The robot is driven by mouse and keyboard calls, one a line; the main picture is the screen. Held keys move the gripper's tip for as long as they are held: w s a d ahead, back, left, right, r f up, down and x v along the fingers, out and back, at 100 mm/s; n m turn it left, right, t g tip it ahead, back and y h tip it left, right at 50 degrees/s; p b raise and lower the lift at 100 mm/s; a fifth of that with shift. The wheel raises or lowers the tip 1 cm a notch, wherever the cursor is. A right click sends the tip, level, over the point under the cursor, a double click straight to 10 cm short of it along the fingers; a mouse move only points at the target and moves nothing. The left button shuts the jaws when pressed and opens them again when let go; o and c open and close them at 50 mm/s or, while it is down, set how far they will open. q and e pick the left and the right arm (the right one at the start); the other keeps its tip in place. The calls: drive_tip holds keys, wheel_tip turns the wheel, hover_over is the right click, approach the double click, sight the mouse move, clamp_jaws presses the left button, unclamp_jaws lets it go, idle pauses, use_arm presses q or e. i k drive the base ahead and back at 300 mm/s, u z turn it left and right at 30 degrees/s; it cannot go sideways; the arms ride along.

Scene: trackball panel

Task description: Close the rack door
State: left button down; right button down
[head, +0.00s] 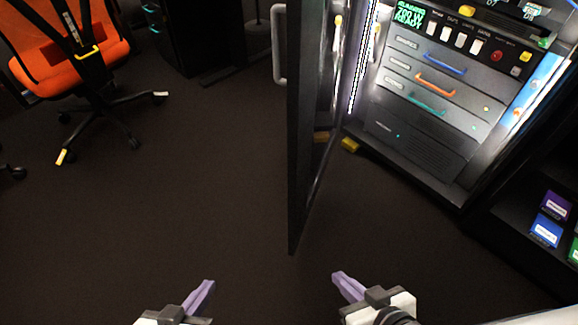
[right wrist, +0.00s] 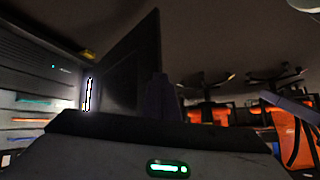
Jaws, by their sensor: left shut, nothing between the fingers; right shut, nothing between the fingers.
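The rack door (head: 298,150) stands wide open, seen nearly edge-on in the middle of the head view, with a pale grey handle (head: 278,45) on its left side. It is also a dark panel in the right wrist view (right wrist: 135,65). The rack (head: 425,95) is at the upper right, its lit front uncovered. My left gripper (head: 209,285) is shut and empty, low and left of the door. My right gripper (head: 338,276) is shut and empty, low and right of the door's lower end. Neither visibly touches the door.
An orange chair (head: 70,50) stands at the upper left, with a dark cabinet (head: 200,35) behind. A yellow block (head: 349,145) is at the rack's foot near the hinge side. A dark shelf with coloured boxes (head: 550,230) is at the right. The carpet left of the door is clear.

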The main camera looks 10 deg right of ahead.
sight(305, 25)
drive_tip(key=z, duration=2.35)
drive_tip(key=k, duration=1.3)
drive_tip(key=u, duration=2.2)
drive_tip(key=i, duration=0.5)
